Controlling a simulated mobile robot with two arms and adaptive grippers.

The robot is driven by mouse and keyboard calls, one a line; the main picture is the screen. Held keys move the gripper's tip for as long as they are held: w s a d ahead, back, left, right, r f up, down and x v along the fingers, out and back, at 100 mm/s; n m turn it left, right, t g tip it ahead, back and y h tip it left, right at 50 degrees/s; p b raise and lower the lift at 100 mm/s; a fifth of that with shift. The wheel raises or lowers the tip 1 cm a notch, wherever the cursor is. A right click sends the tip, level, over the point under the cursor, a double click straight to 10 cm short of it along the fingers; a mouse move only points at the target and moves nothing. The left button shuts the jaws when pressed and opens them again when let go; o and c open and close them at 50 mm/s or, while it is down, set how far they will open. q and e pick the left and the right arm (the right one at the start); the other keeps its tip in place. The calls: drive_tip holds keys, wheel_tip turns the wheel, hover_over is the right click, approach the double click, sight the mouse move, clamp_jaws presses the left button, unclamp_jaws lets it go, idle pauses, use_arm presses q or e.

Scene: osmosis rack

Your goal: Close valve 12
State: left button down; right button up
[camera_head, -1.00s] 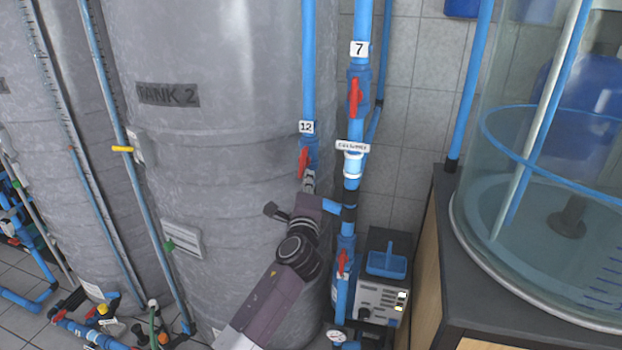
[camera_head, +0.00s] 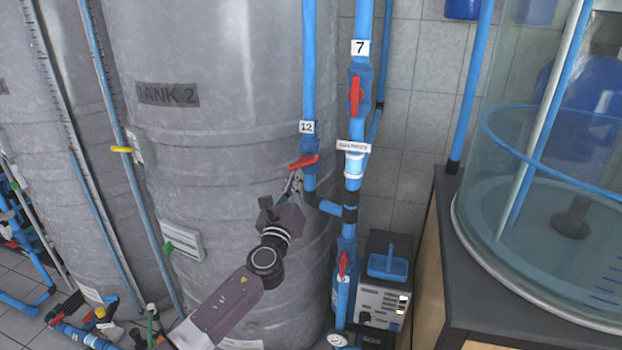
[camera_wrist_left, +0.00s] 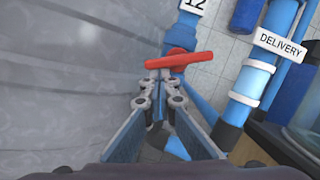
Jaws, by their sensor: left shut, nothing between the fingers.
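Valve 12 sits on the blue pipe under the "12" label (camera_head: 307,127). Its red handle (camera_head: 304,162) lies roughly crosswise to the pipe in the head view. In the left wrist view the red handle (camera_wrist_left: 179,61) also runs across, just beyond the fingertips. My left gripper (camera_head: 293,182) is just below the handle, with its fingers pointing up. In the left wrist view the left gripper (camera_wrist_left: 160,101) is shut with nothing between its fingertips. Whether a fingertip touches the handle, I cannot tell. My right gripper is not in view.
The large grey tank (camera_head: 215,60) stands close on the left. The pipe labelled 7 (camera_head: 358,85), with its upright red handle, runs close on the right. A pump box with a blue tray (camera_head: 387,264) stands below, and a glass vessel (camera_head: 545,190) is at right.

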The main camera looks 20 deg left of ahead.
use_arm(q)
drive_tip(key=shift+a+r+m+h, duration=0.2)
drive_tip(key=shift+m+h, duration=0.1)
drive_tip(key=shift+m, duration=0.65)
drive_tip(key=shift+a+r+m+h, duration=0.1)
drive_tip(key=shift+a+m+h, duration=0.15)
drive_tip(key=shift+m, duration=0.65)
drive_tip(key=shift+a+r+m+h, duration=0.15)
drive_tip(key=shift+m+h, duration=0.2)
drive_tip(key=shift+m, duration=0.6)
drive_tip(key=shift+f, duration=0.15)
